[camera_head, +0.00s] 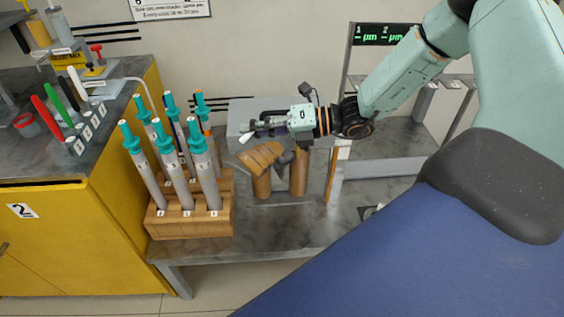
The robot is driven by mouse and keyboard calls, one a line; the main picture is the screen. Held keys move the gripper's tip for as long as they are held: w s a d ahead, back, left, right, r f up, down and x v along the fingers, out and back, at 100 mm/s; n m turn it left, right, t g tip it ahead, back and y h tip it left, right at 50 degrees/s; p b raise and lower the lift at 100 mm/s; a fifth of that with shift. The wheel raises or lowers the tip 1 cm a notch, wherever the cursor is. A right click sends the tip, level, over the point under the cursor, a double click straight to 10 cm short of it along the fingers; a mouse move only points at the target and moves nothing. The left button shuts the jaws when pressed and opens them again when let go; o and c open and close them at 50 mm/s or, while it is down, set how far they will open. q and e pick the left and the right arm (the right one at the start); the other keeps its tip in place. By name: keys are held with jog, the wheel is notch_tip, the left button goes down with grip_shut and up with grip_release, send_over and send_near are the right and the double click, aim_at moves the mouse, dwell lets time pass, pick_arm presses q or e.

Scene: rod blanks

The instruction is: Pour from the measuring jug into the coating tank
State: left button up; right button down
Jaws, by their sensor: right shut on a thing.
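My right gripper (262,129) reaches in from the right over the middle of the grey bench. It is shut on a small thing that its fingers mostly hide. A white tip (244,138) shows at the fingers, and I cannot tell whether it belongs to that thing. A tilted brown piece (260,156) is just below the gripper; contact is unclear. Two upright brown cylinders (262,182) (299,174) stand below. A grey box-like body (240,113) is behind the gripper. I cannot surely identify the measuring jug or coating tank among these. My left gripper is not in view.
A wooden rack (190,222) holds several grey tubes with teal tops (198,138), left of the gripper. A yellow cabinet (50,235) with markers on top stands farther left. A grey frame with a green display (385,34) stands at the back right. The bench front (265,234) is clear.

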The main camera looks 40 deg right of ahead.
jog(key=shift+d+r+m+y+b, duration=0.2)
jog(key=shift+d+m+y+b, duration=0.1)
jog(key=shift+b, duration=0.1)
dwell(2.3)
jog(key=shift+a+f+n+h+p, duration=0.2)
jog(key=shift+a+n+h+p, duration=0.2)
jog(key=shift+a+h+p, duration=0.15)
jog(key=shift+s+a+f+n+h, duration=0.1)
jog(key=shift+a+f+n+h, duration=0.15)
jog(key=shift+a+f+n, duration=0.25)
jog(key=shift+r, duration=0.1)
